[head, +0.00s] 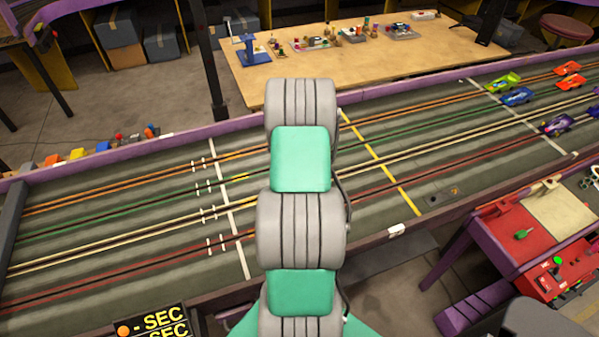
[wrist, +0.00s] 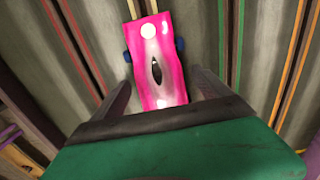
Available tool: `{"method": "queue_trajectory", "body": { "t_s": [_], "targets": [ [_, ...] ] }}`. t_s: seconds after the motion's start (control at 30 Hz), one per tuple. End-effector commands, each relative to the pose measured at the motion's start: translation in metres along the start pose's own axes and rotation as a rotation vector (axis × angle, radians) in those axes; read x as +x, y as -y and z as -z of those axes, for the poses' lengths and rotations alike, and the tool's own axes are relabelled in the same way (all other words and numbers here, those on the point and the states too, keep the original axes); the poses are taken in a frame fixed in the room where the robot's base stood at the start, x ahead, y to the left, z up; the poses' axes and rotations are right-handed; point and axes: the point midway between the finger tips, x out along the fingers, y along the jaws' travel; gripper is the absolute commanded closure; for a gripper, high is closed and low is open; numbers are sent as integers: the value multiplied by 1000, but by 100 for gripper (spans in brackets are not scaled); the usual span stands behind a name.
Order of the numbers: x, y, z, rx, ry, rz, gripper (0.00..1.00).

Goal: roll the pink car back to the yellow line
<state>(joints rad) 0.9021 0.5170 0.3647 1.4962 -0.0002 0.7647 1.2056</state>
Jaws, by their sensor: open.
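The pink car (wrist: 158,60) lies on the track in the wrist view, with a white round spot, a dark slit in its middle and blue wheels at its sides. My gripper (wrist: 163,84) is open, with one dark finger on each side of the car's near end. I cannot tell whether either finger touches it. In the head view my arm hides the gripper, and the pink car does not show. The yellow line (head: 380,162) crosses the track to the right of my arm in the head view.
A white line (head: 233,218) with short dashes crosses the lanes left of my arm. Several other cars, among them a blue one (head: 516,97), stand near a white line at the far right. A purple rail (head: 205,131) edges the track, with a wooden table (head: 262,88) behind.

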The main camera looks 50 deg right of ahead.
Motion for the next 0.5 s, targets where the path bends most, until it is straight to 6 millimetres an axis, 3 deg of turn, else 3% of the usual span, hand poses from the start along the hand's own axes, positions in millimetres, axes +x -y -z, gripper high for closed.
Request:
{"method": "queue_trajectory", "body": {
  "t_s": [0.17, 0.5],
  "targets": [
    [0, 0, 0, -1, 0, 1, 13],
    [0, 0, 0, -1, 0, 1, 40]
  ]
}}
